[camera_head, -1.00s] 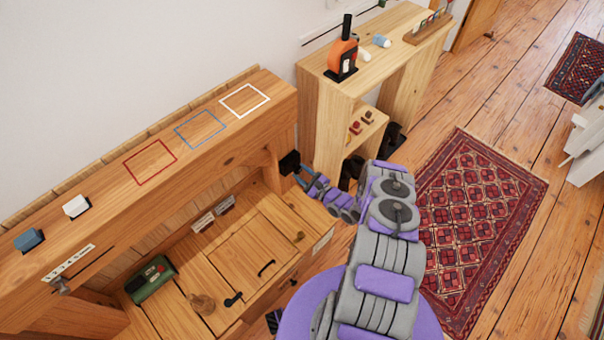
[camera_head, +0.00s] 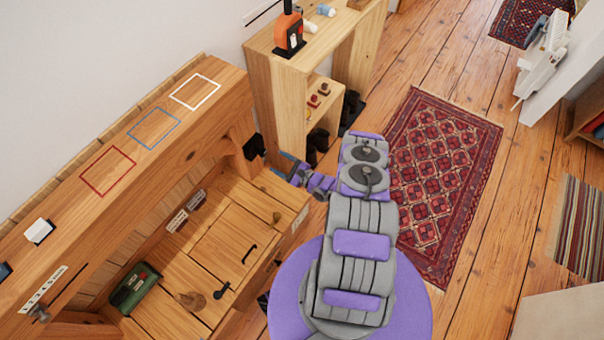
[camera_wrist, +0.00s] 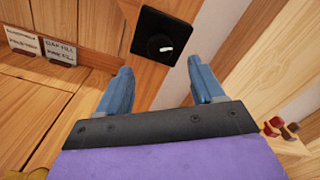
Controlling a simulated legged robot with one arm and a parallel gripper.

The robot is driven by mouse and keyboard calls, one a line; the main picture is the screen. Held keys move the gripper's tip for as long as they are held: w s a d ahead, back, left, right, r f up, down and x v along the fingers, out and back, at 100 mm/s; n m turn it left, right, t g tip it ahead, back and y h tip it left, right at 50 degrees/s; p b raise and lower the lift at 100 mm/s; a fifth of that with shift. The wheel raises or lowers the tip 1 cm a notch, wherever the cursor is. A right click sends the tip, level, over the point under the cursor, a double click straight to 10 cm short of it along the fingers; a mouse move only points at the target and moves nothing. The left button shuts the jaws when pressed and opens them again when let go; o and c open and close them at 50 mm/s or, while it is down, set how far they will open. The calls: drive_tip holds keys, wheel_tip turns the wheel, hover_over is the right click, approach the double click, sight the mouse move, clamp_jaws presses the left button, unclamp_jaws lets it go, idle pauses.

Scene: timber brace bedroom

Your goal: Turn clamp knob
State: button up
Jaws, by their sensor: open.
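The clamp knob appears to be the round black knob with a white mark (camera_wrist: 160,46) on a square black plate, fixed to a wooden post in the wrist view. In the head view it is a small dark block (camera_head: 254,147) at the right end of the wooden bench. My gripper (camera_wrist: 163,85) is open and empty, its two blue fingers pointing toward the knob. The knob lies beyond the fingertips, roughly midway between them, and they appear apart from it. In the head view my gripper (camera_head: 285,165) is just right of and below the dark block.
The wooden bench (camera_head: 225,85) has coloured outlined squares on its upper shelf and a green box (camera_head: 135,288) below. A wooden shelf unit (camera_head: 262,85) with an orange tool (camera_head: 289,32) stands close behind my gripper. A red rug (camera_head: 443,180) covers open floor at the right.

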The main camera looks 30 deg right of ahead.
drive_tip(key=v, duration=1.1)
drive_tip(key=shift+f, duration=0.1)
